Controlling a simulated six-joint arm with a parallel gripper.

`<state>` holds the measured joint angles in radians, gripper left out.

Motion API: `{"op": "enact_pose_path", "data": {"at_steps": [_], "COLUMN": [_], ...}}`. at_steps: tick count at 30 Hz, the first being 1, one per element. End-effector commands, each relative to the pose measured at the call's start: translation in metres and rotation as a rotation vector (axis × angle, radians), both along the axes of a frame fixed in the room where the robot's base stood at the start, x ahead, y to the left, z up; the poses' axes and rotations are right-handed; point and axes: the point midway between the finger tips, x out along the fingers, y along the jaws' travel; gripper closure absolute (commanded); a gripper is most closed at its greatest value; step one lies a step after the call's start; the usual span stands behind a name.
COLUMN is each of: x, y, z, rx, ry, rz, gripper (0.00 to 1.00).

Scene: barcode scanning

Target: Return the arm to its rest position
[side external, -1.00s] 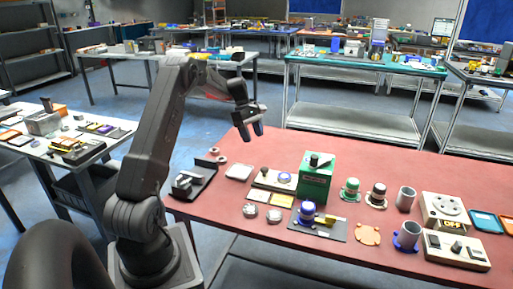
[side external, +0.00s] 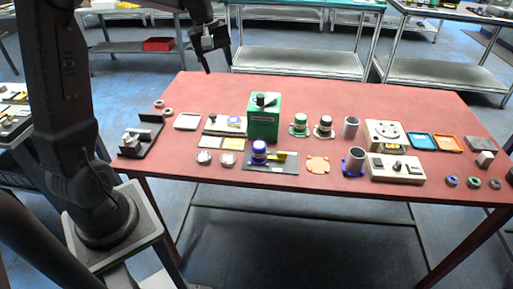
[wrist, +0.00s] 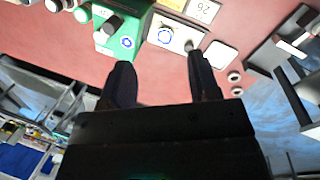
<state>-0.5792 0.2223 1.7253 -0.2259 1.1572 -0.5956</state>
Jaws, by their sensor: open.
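My gripper (side external: 217,66) hangs in the air at the upper left of the side external view, pointing down near the back left edge of the red table (side external: 385,93). Its fingers are apart with nothing between them. In the wrist view my gripper (wrist: 158,60) shows two dark, separated fingers, also empty. The wrist view shows the green box (wrist: 122,33) and a light panel with a blue disc (wrist: 166,36) past the fingertips. My upper arm links run up the left side of the side external view, partly cut off at the top.
On the red table stand a green box with a black knob (side external: 263,124), a blue-topped part (side external: 259,149) on a dark plate, a grey cylinder (side external: 351,127) and a control box (side external: 396,169). A black bracket (side external: 144,138) lies at the left. The back strip is clear.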

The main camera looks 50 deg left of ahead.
Motion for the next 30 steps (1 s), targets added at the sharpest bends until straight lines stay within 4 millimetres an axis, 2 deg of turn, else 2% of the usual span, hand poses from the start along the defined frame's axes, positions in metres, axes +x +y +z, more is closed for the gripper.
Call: {"op": "enact_pose_path", "data": {"at_steps": [1, 6, 12, 16, 21, 30], "x": [-0.010, -0.053, -0.117, -0.155, -0.184, -0.192], "y": [-0.028, -0.101, -0.166, -0.191, -0.205, -0.208], "z": [0.013, 0.036, 0.040, 0.032, 0.020, 0.016], "rx": [0.042, 0.179, 0.340, 0.431, 0.506, 0.528], "ry": [-0.031, -0.125, -0.243, -0.313, -0.371, -0.386], "rz": [-0.095, -0.410, -0.774, -0.974, -1.133, -1.178], "gripper": [0.44, 0.44, 0.44, 0.44, 0.44, 0.44]}}
